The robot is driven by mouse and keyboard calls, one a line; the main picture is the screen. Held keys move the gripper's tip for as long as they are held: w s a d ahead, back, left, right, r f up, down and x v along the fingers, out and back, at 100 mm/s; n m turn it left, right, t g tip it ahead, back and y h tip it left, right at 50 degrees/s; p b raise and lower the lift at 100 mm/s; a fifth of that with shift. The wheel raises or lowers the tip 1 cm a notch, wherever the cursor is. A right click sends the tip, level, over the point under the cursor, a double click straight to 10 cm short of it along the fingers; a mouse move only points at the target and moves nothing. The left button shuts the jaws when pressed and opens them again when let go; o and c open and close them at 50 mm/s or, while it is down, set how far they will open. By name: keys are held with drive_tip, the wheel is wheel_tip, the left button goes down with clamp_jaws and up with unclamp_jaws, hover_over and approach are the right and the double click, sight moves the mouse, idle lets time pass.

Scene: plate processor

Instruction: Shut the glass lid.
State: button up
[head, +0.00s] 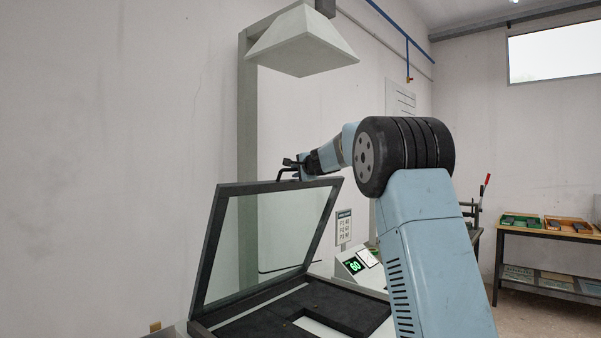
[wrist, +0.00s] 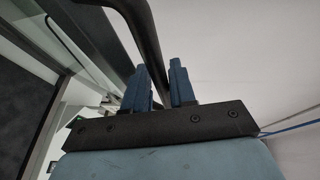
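The glass lid (head: 268,240) stands open in the head view, its dark frame tilted up from the plate processor's black bed (head: 335,300). A dark bar handle (head: 284,173) sits on the lid's top edge. My gripper (head: 298,163) is at this handle. In the wrist view, the black handle bar (wrist: 146,38) runs down between the two blue fingers of my gripper (wrist: 160,85), with little gap on either side. The gripper looks shut on the handle. The lid's frame (wrist: 92,40) and glass show at the left of the wrist view.
A pale lamp hood (head: 303,42) hangs from a grey post (head: 247,150) above and behind the lid. A lit green display (head: 354,265) stands beside the bed. A wooden bench (head: 548,232) with trays is at the far right.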

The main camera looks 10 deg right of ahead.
clamp_jaws()
idle(0.3)
